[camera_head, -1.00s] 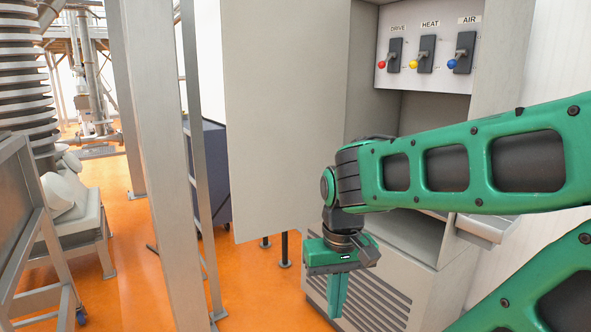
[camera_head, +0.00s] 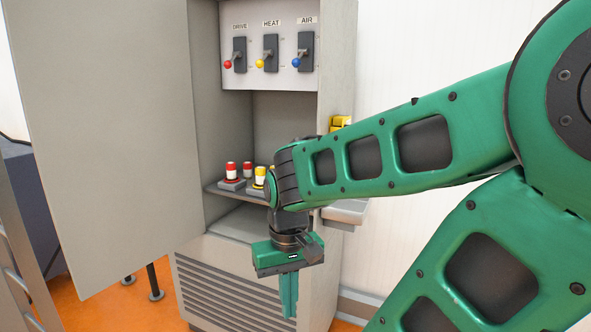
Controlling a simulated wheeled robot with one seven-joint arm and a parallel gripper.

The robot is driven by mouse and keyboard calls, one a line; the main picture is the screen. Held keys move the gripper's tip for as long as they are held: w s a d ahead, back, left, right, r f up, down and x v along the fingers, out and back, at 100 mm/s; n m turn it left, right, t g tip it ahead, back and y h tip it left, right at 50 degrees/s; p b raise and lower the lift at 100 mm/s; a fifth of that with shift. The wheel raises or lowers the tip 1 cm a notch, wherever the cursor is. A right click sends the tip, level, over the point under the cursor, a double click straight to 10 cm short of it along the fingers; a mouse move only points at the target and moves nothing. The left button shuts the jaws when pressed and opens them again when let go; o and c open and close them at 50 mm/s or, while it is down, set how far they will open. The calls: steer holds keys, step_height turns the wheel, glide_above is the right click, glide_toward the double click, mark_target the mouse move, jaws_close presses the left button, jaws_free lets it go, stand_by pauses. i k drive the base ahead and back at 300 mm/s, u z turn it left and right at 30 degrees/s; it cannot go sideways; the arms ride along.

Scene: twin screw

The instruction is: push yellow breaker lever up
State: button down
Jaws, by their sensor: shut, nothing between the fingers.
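The yellow breaker lever (camera_head: 260,64) is on the middle breaker, labelled HEAT, on the white panel in the upper part of the cabinet. Its yellow knob sits at the lower left of its black housing (camera_head: 270,50). My gripper (camera_head: 289,312) points down in front of the cabinet's louvred lower part, well below the lever and apart from it. Its fingers are together and hold nothing.
A red-knobbed DRIVE lever (camera_head: 228,64) and a blue-knobbed AIR lever (camera_head: 296,62) flank the yellow one. The open cabinet door (camera_head: 110,130) stands to the left. Red and yellow buttons (camera_head: 231,172) sit on a shelf below, partly behind my arm.

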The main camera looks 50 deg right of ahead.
mark_target(260, 63)
steer(key=z, duration=1.05)
steer(key=k, duration=0.75)
steer(key=u, duration=0.6)
steer(key=i, duration=1.4)
steer(key=z, duration=0.4)
